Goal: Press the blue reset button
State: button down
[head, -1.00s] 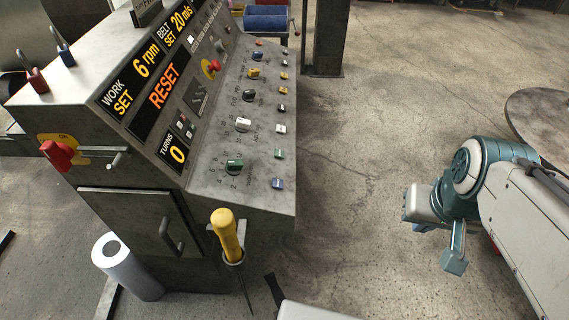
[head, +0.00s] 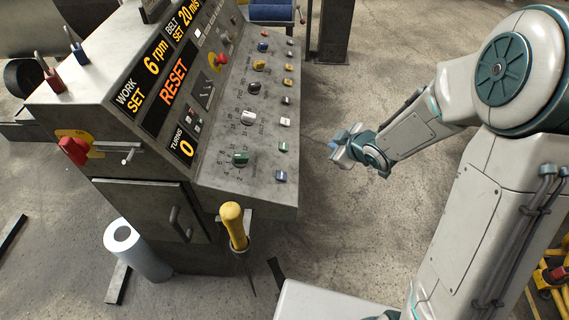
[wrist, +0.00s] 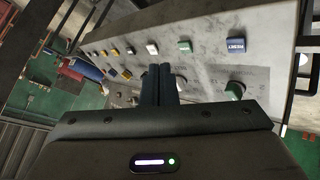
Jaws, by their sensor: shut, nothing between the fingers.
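The blue reset button (head: 281,176) sits at the near end of the column of small buttons along the right edge of the sloped grey panel (head: 219,179). In the wrist view the blue button (wrist: 236,46) shows its RESET lettering, up and right of my fingers. My gripper (head: 334,148) is shut and empty, in the air to the right of the panel and apart from it. In the wrist view its closed fingers (wrist: 160,82) point toward the panel, roughly below the white button (wrist: 152,48), not at the blue one.
A green button (head: 283,146) is the blue button's neighbour, with more buttons beyond it. A green knob (head: 240,158) stands to its left. A yellow-handled tool (head: 232,222) hangs at the console's front. The floor right of the console is open.

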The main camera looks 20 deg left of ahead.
jog(key=s+a+f+n+g+y, duration=0.2)
jog(key=s+a+n+y, duration=0.1)
jog(key=a, duration=0.6)
jog(key=shift+f+n+y+p, duration=0.15)
jog(key=shift+n+y+p, duration=0.25)
jog(key=shift+y, duration=0.5)
jog(key=b, duration=0.6)
send_over(281, 176)
jog(key=d, duration=0.3)
jog(key=f, duration=0.6)
jog(key=shift+w+d+f, duration=0.15)
jog(key=shift+w+f, duration=0.05)
jog(key=shift+f, duration=0.1)
jog(key=shift+s+a+f+b, duration=0.1)
jog(key=shift+a+f+b, duration=0.3)
jog(key=shift+f+b, duration=0.45)
jog(key=shift+f, duration=0.15)
jog(key=shift+a+f+b, duration=0.15)
jog(key=shift+f+b, duration=0.1)
jog(key=shift+b, duration=0.3)
